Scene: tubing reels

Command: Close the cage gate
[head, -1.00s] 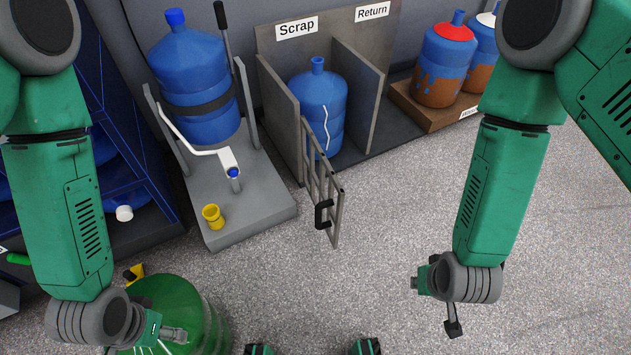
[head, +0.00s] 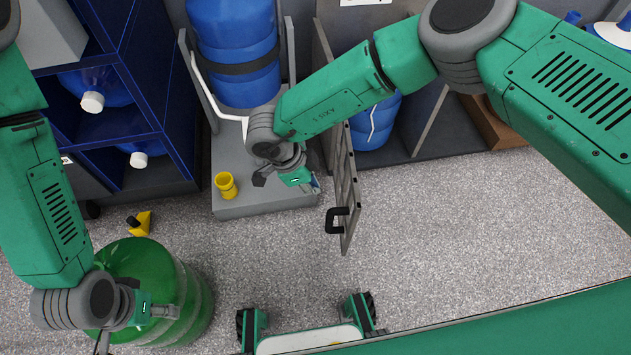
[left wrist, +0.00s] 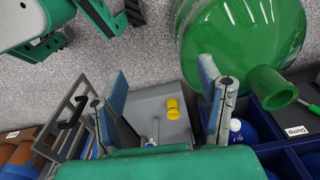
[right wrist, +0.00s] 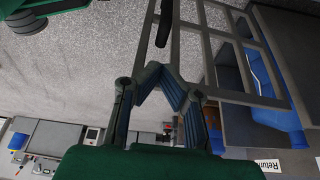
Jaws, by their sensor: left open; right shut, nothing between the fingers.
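The grey barred cage gate (head: 346,185) stands swung out from the front of a bay with a blue bottle (head: 375,125) in it. Its black handle (head: 337,218) is near the free end. My right gripper (head: 312,184) is shut and empty, just left of the gate in the head view. In the right wrist view the shut fingers (right wrist: 160,78) are close to the gate bars (right wrist: 212,50); I cannot tell whether they touch. My left gripper (head: 168,311) is open and empty over the green bottle (head: 190,290). The gate also shows in the left wrist view (left wrist: 68,120).
Left of the gate is a grey platform (head: 265,203) with a yellow cup (head: 226,185) and a strapped blue bottle (head: 235,45). A blue rack (head: 160,90) stands at the far left. The floor right of the gate (head: 480,220) is clear.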

